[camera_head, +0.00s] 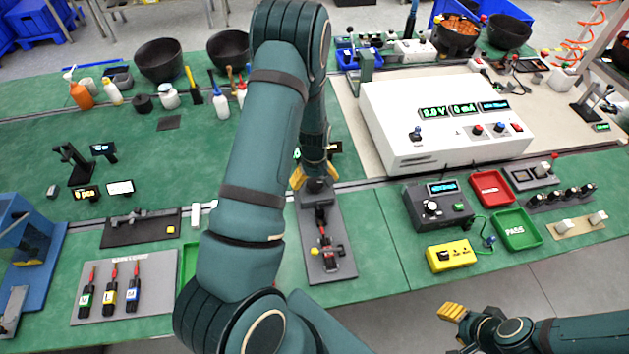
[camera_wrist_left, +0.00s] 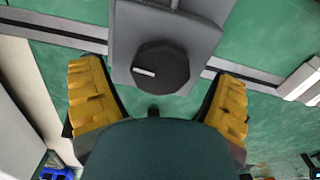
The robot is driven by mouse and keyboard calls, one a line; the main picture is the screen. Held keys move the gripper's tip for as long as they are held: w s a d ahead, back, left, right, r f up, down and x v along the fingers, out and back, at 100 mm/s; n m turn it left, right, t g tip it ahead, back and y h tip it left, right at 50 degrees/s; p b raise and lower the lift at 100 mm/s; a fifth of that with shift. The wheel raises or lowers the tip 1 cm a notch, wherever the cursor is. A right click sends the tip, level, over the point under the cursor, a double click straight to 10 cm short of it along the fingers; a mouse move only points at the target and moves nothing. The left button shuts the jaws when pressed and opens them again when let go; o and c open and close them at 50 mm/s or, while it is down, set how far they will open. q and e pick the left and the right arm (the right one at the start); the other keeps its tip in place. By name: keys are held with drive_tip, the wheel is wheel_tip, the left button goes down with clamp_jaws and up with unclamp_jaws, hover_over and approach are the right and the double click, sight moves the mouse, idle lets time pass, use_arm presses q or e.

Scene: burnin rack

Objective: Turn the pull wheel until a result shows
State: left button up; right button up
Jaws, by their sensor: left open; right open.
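The pull wheel is a dark round knob (camera_wrist_left: 161,67) with a white mark pointing left, on a grey block in the left wrist view. My left gripper (camera_head: 314,178) is open, and its yellow fingers (camera_wrist_left: 160,82) stand on either side of the knob, apart from it. In the head view the gripper is at the back end of the grey tester plate (camera_head: 341,262), which carries a small red and yellow fixture (camera_head: 327,252); the arm hides the knob there. My right gripper (camera_head: 453,315) is open and empty, off the table's front edge.
A dark display (camera_head: 334,147) behind my left arm is partly hidden and unreadable. A white power supply (camera_head: 440,155), a dark meter box (camera_head: 432,222), and red (camera_head: 491,199) and green (camera_head: 528,242) trays are at right.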

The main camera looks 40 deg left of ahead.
use_arm(q)
drive_tip(key=shift+f, duration=0.1)
drive_tip(key=c, duration=1.2)
drive_tip(key=shift+m, duration=0.4)
drive_tip(key=m+b, duration=0.2)
drive_tip(key=shift+w+m, duration=0.1)
drive_tip(key=shift+m, duration=0.3)
drive_tip(key=m+b, duration=0.1)
drive_tip(key=m, duration=0.3)
drive_tip(key=shift+d+m+b, duration=0.1)
drive_tip(key=shift+m+b, duration=0.2)
drive_tip(key=shift+b, duration=0.05)
drive_tip(key=m+b, duration=0.1)
drive_tip(key=m, duration=0.2)
drive_tip(key=shift+d+m, duration=0.1)
drive_tip(key=shift+m, duration=0.2)
drive_tip(key=shift+m+b, duration=0.45)
drive_tip(key=shift+m, duration=1.25)
